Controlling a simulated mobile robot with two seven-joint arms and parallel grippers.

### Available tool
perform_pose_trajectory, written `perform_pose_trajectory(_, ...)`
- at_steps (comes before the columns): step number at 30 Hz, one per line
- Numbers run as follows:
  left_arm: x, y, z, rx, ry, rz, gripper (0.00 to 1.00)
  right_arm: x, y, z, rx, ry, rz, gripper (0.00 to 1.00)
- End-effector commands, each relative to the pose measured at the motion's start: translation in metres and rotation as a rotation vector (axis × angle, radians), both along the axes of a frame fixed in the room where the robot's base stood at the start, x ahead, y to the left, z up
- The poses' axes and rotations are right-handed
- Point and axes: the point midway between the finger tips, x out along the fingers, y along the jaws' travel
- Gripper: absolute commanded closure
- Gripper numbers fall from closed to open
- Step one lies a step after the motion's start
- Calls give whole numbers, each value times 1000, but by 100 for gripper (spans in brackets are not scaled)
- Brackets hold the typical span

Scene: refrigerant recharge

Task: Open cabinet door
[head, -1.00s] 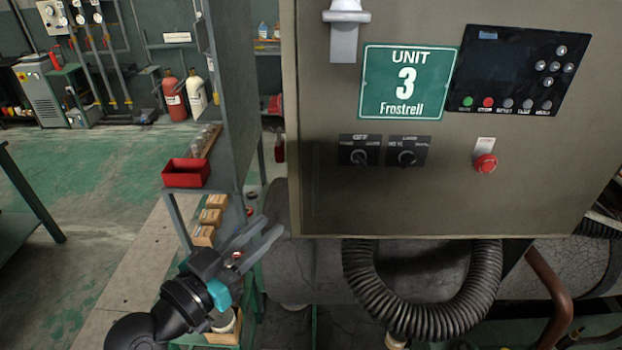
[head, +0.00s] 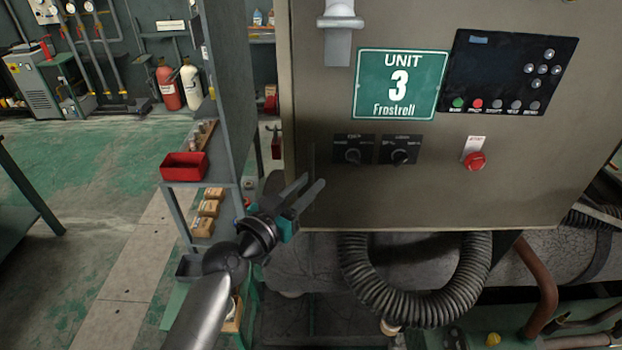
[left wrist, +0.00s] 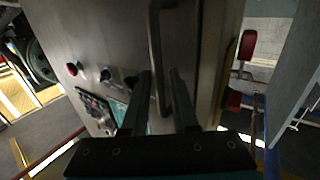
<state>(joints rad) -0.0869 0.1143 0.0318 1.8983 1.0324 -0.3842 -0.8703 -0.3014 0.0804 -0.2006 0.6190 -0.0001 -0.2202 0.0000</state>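The grey cabinet (head: 420,200) carries the green Unit 3 Frostrell sign (head: 399,84) on its front. Its door handle, a long dark bar (left wrist: 156,45), shows in the left wrist view near the cabinet's edge. My left gripper (head: 313,182) is at the lower left of the cabinet front, fingers pointing toward it. In the left wrist view the left gripper (left wrist: 160,76) is open, and the handle's lower part appears between the two fingers. Whether they touch it I cannot tell. The door looks shut. My right gripper is out of view.
A shelf rack with a red bin (head: 184,167) and small boxes (head: 207,208) stands close left of my left arm. A ribbed black hose (head: 415,300) hangs below the cabinet. The front has two rotary switches and a red button (head: 474,161).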

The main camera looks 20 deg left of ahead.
Motion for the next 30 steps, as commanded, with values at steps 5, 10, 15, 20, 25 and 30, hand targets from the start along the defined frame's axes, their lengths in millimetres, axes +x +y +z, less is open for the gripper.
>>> perform_pose_trajectory(5,10,-4,0,0,0,-1,73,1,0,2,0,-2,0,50)
perform_pose_trajectory(10,12,-4,0,0,0,-1,73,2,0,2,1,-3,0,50)
perform_pose_trajectory(15,11,-4,0,0,0,-1,76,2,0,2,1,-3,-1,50)
perform_pose_trajectory(20,11,-4,0,0,0,-1,94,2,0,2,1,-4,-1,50)
perform_pose_trajectory(25,11,-4,0,0,0,-1,100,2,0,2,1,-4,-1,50)
perform_pose_trajectory(30,11,-4,0,0,0,-1,100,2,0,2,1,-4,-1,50)
